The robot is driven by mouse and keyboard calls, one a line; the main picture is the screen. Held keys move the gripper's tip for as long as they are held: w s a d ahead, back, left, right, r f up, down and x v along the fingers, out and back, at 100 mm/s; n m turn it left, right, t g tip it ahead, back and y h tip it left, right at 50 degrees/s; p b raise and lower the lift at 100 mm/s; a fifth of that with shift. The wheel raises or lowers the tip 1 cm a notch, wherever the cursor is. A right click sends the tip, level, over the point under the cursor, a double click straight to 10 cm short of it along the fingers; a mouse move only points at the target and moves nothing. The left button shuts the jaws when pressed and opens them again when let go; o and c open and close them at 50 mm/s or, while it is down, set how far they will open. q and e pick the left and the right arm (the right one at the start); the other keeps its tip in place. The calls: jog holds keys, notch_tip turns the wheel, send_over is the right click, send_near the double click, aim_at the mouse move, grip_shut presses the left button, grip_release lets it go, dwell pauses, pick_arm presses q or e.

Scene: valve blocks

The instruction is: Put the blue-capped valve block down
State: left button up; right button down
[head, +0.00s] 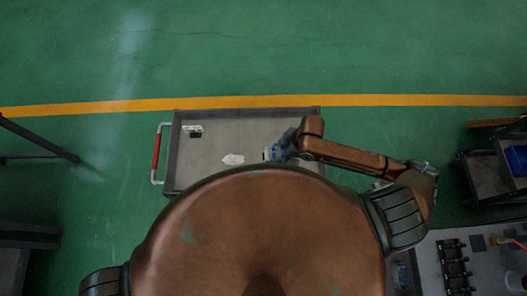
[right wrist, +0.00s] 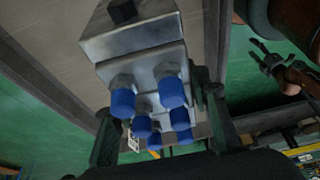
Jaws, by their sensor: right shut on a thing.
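The blue-capped valve block (right wrist: 150,65) is a silver metal block with several blue caps and a black knob on one end. It sits between the dark fingers of my right gripper (right wrist: 160,125), which is shut on it. In the head view my right gripper (head: 283,151) is over the right part of the grey cart tray (head: 215,180), and only a small piece of the block (head: 268,154) shows. I cannot tell whether the block touches the tray. My left gripper (right wrist: 259,54) shows at the upper right of the right wrist view, with its fingers apart and empty.
A white-and-black item (head: 193,131) lies at the tray's back left, and a white piece (head: 233,160) lies near its middle. The tray has raised dark edges and a red handle (head: 156,152). A bench with black parts (head: 455,268) stands at the lower right.

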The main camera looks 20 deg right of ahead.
jog(key=w+d+f, duration=0.1)
jog(key=w+f, duration=0.2)
jog(key=w, duration=0.1)
jog(key=w+d+f, duration=0.2)
jog(key=w+f, duration=0.1)
jog(key=w, duration=0.1)
jog(key=w+d+f, duration=0.1)
jog(key=w+f, duration=0.2)
jog(key=w, duration=0.1)
jog(key=shift+d, duration=0.35)
jog(key=shift+f, duration=1.5)
jog(key=shift+f, duration=0.1)
jog(key=c, duration=1.1)
grip_release()
jog(key=shift+s+d+f, duration=0.1)
jog(key=shift+s+f, duration=0.05)
jog(key=v, duration=1.2)
